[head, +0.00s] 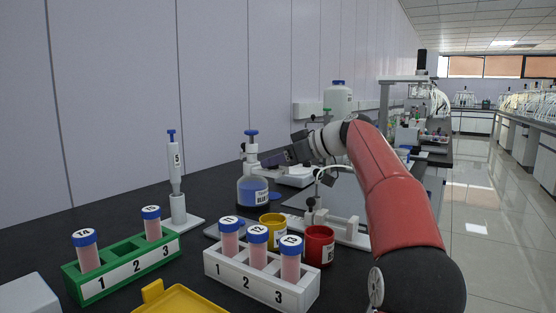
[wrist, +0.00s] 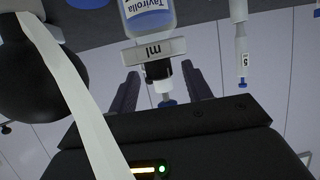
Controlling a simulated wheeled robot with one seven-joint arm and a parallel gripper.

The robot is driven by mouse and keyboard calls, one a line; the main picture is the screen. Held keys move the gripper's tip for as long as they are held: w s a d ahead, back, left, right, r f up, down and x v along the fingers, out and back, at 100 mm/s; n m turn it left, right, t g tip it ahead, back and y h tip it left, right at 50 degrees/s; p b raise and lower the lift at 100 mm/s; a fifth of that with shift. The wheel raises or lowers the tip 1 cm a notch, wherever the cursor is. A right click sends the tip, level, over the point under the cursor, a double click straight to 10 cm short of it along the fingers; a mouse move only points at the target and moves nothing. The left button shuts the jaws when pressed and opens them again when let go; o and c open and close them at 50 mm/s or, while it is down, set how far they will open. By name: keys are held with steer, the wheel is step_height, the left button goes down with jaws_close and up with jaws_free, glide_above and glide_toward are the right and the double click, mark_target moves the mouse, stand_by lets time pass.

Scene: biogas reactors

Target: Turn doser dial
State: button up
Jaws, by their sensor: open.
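The doser is a bottle of blue liquid (head: 253,191) with a white dispenser head and blue cap (head: 251,132), standing upright on the dark bench. In the wrist view the bottle (wrist: 148,18) appears upside down, with a grey plate marked "ml" (wrist: 152,51), a black part below it and a blue cap (wrist: 167,103). I cannot tell which part is the dial. My gripper (head: 271,160) is just right of the dispenser head in the head view. In the wrist view its open fingers (wrist: 161,78) appear on either side of the dispenser head; contact cannot be told.
A pipette on a stand (head: 177,180) is left of the doser. A green rack (head: 125,265) and a white rack (head: 262,280) hold capped tubes in front. Yellow (head: 272,228) and red (head: 318,245) cups stand near my arm. A wall runs behind the bench.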

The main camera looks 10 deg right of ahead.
steer(key=v, duration=0.7)
steer(key=shift+s+d, duration=0.25)
steer(key=shift+d, duration=0.05)
